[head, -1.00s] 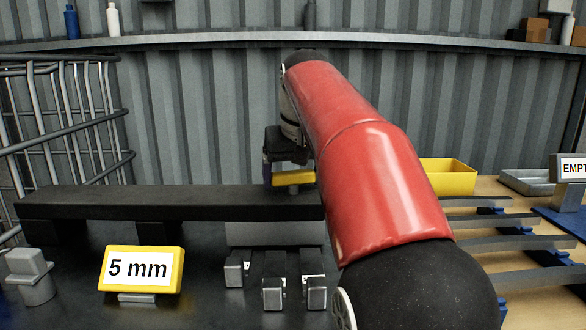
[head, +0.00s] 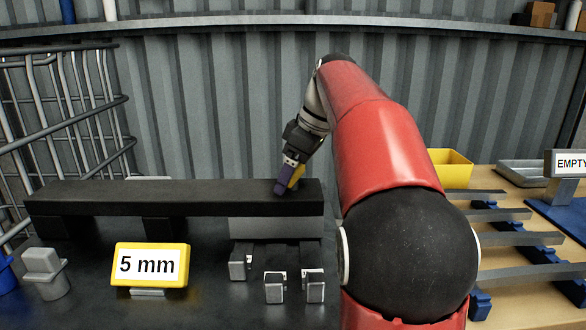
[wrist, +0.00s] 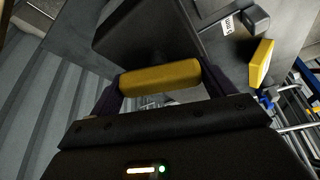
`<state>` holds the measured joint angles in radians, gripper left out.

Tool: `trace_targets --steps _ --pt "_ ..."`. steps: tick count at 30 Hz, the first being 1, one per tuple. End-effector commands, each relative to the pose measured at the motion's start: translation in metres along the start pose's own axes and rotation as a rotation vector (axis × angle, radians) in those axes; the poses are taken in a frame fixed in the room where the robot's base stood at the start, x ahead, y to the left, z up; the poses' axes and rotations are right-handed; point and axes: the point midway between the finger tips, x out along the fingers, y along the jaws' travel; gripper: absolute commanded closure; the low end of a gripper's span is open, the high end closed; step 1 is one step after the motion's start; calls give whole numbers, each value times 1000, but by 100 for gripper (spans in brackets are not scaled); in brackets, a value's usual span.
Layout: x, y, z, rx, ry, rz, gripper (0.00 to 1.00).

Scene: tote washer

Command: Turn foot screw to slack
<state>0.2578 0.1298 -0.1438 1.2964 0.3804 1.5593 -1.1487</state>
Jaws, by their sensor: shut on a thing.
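My gripper (head: 290,181), with dark purple fingers, is shut on a yellow bar-shaped handle (wrist: 160,78), with one finger at each end of it in the wrist view. In the head view the yellow handle (head: 298,175) shows at the right end of the long black beam (head: 130,195), partly hidden by the fingers. My wrist leans down and to the left over it. I cannot see a screw thread or shank, so I cannot tell for certain that this handle is the foot screw's.
A yellow sign reading "5 mm" (head: 150,266) stands in front of the beam. Several grey blocks (head: 274,288) sit right of it. A wire rack (head: 60,120) is at left. A yellow bin (head: 450,168) and grey slats (head: 520,239) lie right of my arm.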

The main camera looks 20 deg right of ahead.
Motion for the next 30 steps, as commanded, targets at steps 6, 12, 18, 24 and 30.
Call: trace_targets --steps 6,12,18,24,30 --pt "0 1 0 -166 1 -66 41" --pt "0 1 0 -281 1 -113 41" --pt "0 0 -1 -350 1 -142 41" --pt "0 0 -1 -381 0 -154 41" --pt "-1 0 -1 -387 0 -156 41"
